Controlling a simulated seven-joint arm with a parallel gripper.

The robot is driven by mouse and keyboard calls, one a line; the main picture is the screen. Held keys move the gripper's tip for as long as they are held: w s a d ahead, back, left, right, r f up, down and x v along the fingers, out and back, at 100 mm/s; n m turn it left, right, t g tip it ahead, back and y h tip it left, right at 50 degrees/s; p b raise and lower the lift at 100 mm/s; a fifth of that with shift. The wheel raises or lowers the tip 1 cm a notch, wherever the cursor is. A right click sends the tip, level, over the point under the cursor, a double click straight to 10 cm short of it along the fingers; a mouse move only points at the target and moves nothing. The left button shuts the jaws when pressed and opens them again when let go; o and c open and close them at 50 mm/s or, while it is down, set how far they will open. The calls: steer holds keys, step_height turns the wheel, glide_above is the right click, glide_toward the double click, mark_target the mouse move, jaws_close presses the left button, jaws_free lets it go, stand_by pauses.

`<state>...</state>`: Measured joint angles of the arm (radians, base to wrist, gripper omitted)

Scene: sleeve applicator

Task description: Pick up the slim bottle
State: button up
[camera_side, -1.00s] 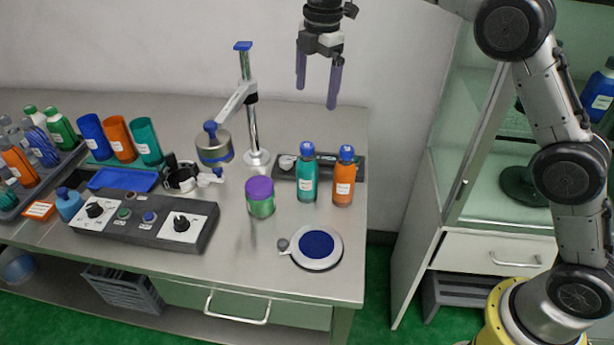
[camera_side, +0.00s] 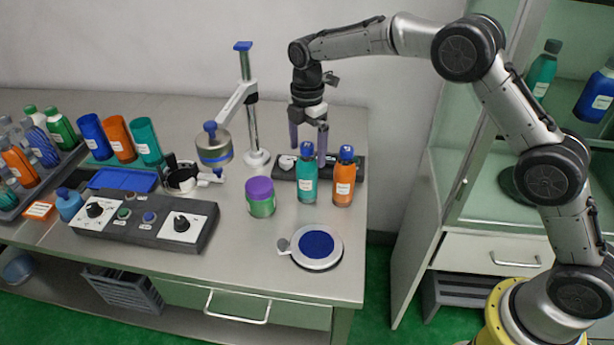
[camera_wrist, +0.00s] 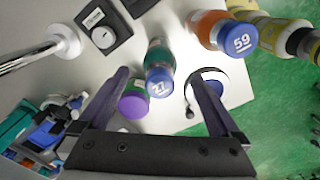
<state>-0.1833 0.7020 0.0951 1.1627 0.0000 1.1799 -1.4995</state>
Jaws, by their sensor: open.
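Two upright capped bottles stand near the right end of the bench. One is a teal bottle (camera_side: 306,183) with a blue cap. Just right of it is an orange bottle (camera_side: 344,186) with a blue cap. I cannot tell for sure which is the slim one. In the wrist view the teal bottle (camera_wrist: 159,56) has 27 on its cap and shows between my fingers; the orange bottle (camera_wrist: 204,25) has 59 and lies beyond the right finger. My gripper (camera_side: 308,148) is open and empty, fingers pointing down, by the teal bottle's cap and apparently behind it.
A purple-lidded green jar (camera_side: 261,203) stands left of the teal bottle. A round blue pad (camera_side: 317,245) lies in front. A dark scale-like block (camera_side: 283,170) is behind the bottles. A post stand (camera_side: 250,110) rises to the left. The bench's right edge is close.

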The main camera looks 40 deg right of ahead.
mark_target(308, 160)
step_height(308, 160, down, 4)
steer(key=shift+d+f, duration=0.15)
steer(key=shift+f, duration=0.05)
steer(key=shift+r, duration=0.1)
jaws_close()
stand_by(0.4)
